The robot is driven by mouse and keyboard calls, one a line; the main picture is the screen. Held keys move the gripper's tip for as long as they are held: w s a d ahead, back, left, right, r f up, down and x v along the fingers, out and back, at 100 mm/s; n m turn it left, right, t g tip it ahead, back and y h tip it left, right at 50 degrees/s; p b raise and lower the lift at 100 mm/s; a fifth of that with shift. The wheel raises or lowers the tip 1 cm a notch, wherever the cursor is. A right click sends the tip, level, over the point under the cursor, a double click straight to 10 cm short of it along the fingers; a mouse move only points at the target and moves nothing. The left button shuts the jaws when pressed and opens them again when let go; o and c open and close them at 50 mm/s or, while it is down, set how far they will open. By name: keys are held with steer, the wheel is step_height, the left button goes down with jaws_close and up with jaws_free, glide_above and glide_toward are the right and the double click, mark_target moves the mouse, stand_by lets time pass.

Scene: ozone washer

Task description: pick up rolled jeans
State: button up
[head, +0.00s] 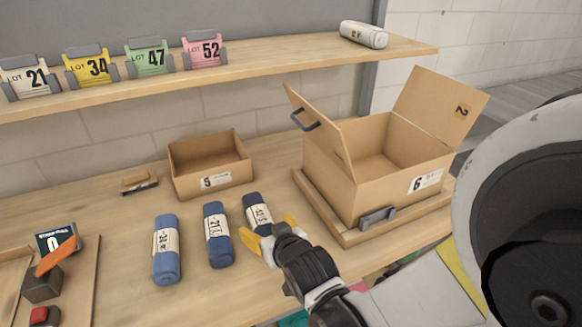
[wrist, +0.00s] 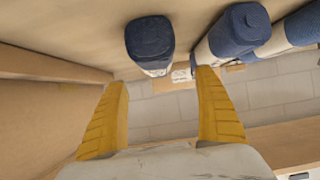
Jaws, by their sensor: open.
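Three blue rolled jeans with white paper bands lie in a row on the wooden bench: the left roll (head: 166,250), the middle roll (head: 218,235) and the right roll (head: 257,212). My gripper (head: 270,229) is open and empty at the near end of the right roll, partly hiding it. In the wrist view, which looks upside down, my open yellow fingers (wrist: 162,78) stand apart. The right roll's end (wrist: 150,38) shows ahead, between their directions. The other rolls (wrist: 240,30) lie to the right there.
A large open carton marked 6 (head: 350,180) stands in a tray right of my gripper. A smaller open box marked 5 (head: 211,165) is behind the rolls. A shelf (head: 270,62) with LOT tags runs above. A device with a red button (head: 42,315) is at lower left.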

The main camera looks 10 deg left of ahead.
mark_target(260, 220)
steer(key=b+x, duration=0.1)
steer(key=x, duration=0.2)
steer(key=shift+a+f, duration=0.2)
steer(key=shift+f, duration=0.1)
steer(key=w+f+b, duration=0.1)
steer(key=w, duration=0.1)
steer(key=w+a+f+b, duration=0.1)
steer(key=f, duration=0.1)
steer(key=shift+w+a, duration=0.1)
steer(key=shift+w, duration=0.3)
steer(key=shift+w+a+f, duration=0.1)
steer(key=shift+w+a, duration=0.1)
steer(key=shift+w, duration=0.1)
steer(key=c, duration=1.6)
